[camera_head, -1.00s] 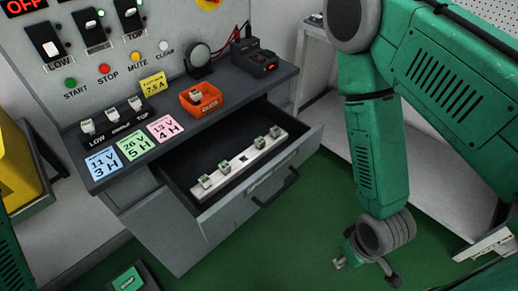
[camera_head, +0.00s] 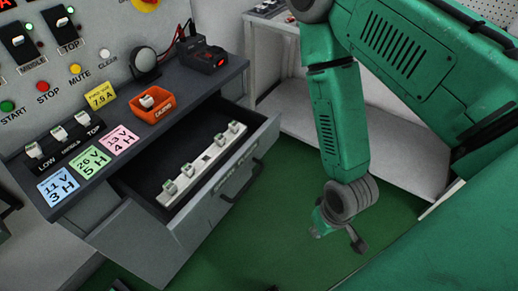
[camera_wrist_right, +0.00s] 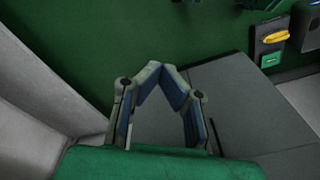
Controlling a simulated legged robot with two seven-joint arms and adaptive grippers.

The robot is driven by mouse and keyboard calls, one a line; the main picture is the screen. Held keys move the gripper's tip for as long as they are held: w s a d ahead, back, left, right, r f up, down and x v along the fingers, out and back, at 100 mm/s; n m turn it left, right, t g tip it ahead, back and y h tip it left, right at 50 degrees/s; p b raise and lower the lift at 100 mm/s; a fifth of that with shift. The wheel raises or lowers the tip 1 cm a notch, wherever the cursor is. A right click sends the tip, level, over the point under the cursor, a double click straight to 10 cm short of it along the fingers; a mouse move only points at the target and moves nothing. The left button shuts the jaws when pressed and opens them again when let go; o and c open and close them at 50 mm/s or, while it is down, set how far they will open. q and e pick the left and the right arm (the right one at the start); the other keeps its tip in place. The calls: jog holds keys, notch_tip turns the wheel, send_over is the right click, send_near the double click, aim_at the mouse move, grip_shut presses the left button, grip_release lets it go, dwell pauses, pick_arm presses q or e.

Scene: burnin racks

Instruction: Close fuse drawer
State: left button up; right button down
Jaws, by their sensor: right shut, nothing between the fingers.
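The fuse drawer (camera_head: 225,172) is pulled out from the grey cabinet, with a dark handle (camera_head: 243,183) on its front. A white strip (camera_head: 207,158) with several small fuses lies inside it. My right gripper (camera_head: 337,236) hangs to the right of the drawer front, apart from it, over the green floor. In the right wrist view my right gripper (camera_wrist_right: 161,72) has its fingertips together, with nothing between them. My left gripper is not in view.
The cabinet top (camera_head: 180,88) carries an orange bin (camera_head: 152,104), a black-and-red device (camera_head: 203,56), coloured labels and switches. A pale shelf unit (camera_head: 375,150) stands behind my right arm. Green floor (camera_head: 290,215) is clear between drawer and gripper.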

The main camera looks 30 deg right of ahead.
jog(key=w+d+r+m+t+y+p, duration=0.1)
jog(key=w+d+r+m+t, duration=0.25)
jog(key=w+m, duration=0.45)
jog(key=w+d+r+m+t+y, duration=0.2)
jog(key=w+d+r+m, duration=0.25)
jog(key=m, duration=0.65)
jog(key=w+d+r+m+t+y+p, duration=0.15)
jog(key=w+d+r+m, duration=0.35)
jog(key=m, duration=0.5)
jog(key=b, duration=0.9)
send_near(275, 135)
jog(key=shift+t+h, duration=0.25)
jog(key=shift+t, duration=0.05)
jog(key=x, duration=0.4)
jog(key=s+f+x, duration=0.1)
jog(key=x, duration=0.1)
jog(key=shift+w+a+f, duration=0.15)
jog(key=shift+w+a, duration=0.25)
jog(key=shift+w, duration=0.2)
jog(key=shift+w, duration=0.1)
